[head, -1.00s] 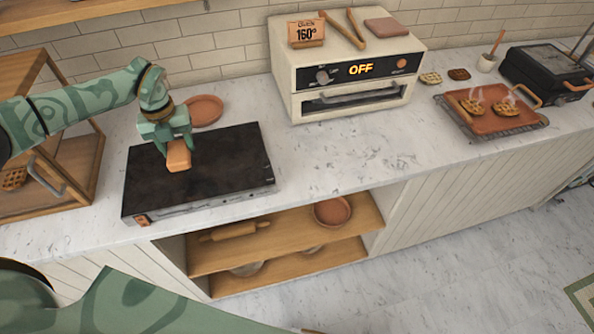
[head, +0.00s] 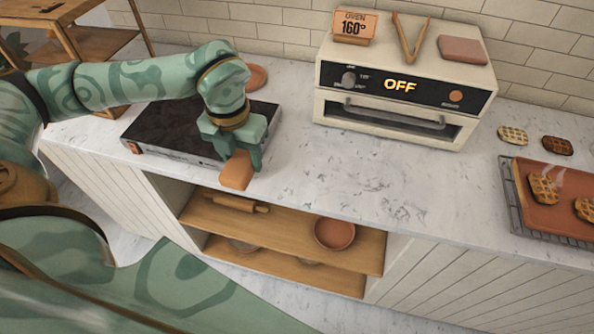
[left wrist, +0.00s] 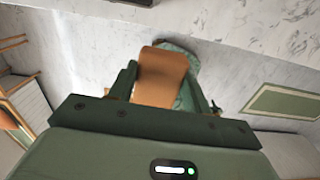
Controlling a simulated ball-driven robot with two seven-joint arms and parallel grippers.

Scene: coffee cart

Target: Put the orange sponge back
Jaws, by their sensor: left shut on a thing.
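The orange sponge (head: 237,171) is held between the fingers of my left gripper (head: 243,160), over the front edge of the counter just right of the black griddle. In the left wrist view the sponge (left wrist: 160,76) sits between the two fingers (left wrist: 165,85). The gripper is shut on it. The gap between the sponge and the counter edge is hard to judge. My right gripper is not in view.
The black griddle (head: 170,135) is behind and left of the sponge. A cream oven (head: 330,95) reading OFF stands at the back. A tray with waffles (head: 522,190) is at the right. The counter (head: 370,180) between is clear. Open wooden shelves (head: 290,235) lie below, with a bowl (head: 334,233) and rolling pin (head: 235,203).

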